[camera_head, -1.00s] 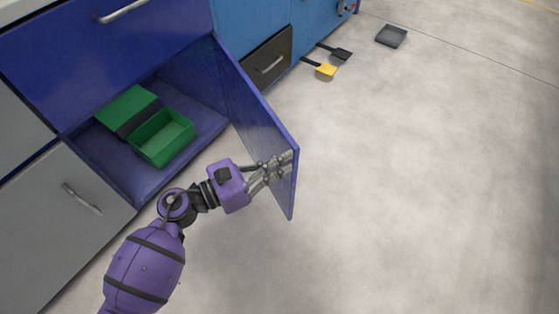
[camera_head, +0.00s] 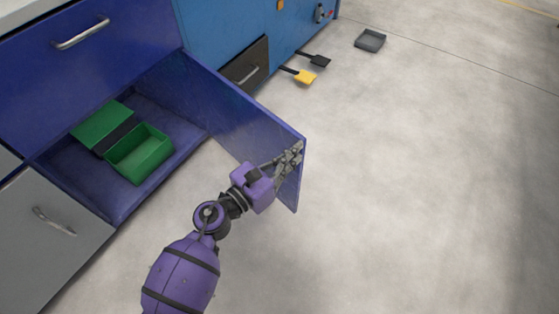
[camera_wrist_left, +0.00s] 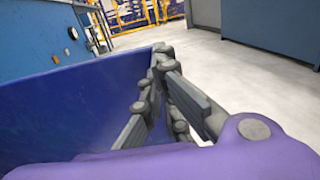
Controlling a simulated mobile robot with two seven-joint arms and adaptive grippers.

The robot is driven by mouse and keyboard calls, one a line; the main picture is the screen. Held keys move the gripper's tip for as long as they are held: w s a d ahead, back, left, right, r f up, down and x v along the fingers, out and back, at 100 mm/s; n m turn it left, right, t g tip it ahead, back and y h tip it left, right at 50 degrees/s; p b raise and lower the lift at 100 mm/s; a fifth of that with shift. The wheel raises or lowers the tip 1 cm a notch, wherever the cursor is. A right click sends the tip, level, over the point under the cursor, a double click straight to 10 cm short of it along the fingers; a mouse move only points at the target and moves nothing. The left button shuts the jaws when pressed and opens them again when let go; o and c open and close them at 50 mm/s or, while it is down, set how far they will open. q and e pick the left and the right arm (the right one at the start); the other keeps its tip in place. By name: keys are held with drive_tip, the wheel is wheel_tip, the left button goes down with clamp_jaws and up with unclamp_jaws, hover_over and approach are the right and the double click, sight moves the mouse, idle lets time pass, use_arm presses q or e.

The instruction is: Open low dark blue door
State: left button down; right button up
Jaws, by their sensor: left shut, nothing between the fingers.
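The low dark blue door (camera_head: 235,112) stands swung out from its cupboard, with its inner face toward my left arm. Its inner face also fills the left of the left wrist view (camera_wrist_left: 70,110). My left gripper (camera_head: 295,150) is at the door's inner face near the free edge; its fingers are together with nothing between them. In the left wrist view the fingers (camera_wrist_left: 162,62) lie alongside the door, seemingly against it. The open cupboard (camera_head: 120,205) shows its blue floor. My right gripper is in neither view.
Inside the cupboard are a green open box (camera_head: 140,155) and a green lid-like piece (camera_head: 100,127). A grey door (camera_head: 50,240) is beside it. The floor at right is clear.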

use_arm(q)
drive_tip(key=w+d+n+t+y+b, duration=0.4)
drive_tip(key=w+d+y, duration=0.2)
drive_tip(key=w+d, duration=0.8)
drive_tip(key=shift+w+d+n, duration=0.25)
drive_tip(key=shift+w+n, duration=0.15)
drive_tip(key=shift+w, duration=0.8)
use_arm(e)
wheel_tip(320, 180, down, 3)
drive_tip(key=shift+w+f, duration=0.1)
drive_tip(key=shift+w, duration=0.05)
use_arm(q)
drive_tip(key=shift+r, duration=0.1)
drive_tip(key=shift+a, duration=0.1)
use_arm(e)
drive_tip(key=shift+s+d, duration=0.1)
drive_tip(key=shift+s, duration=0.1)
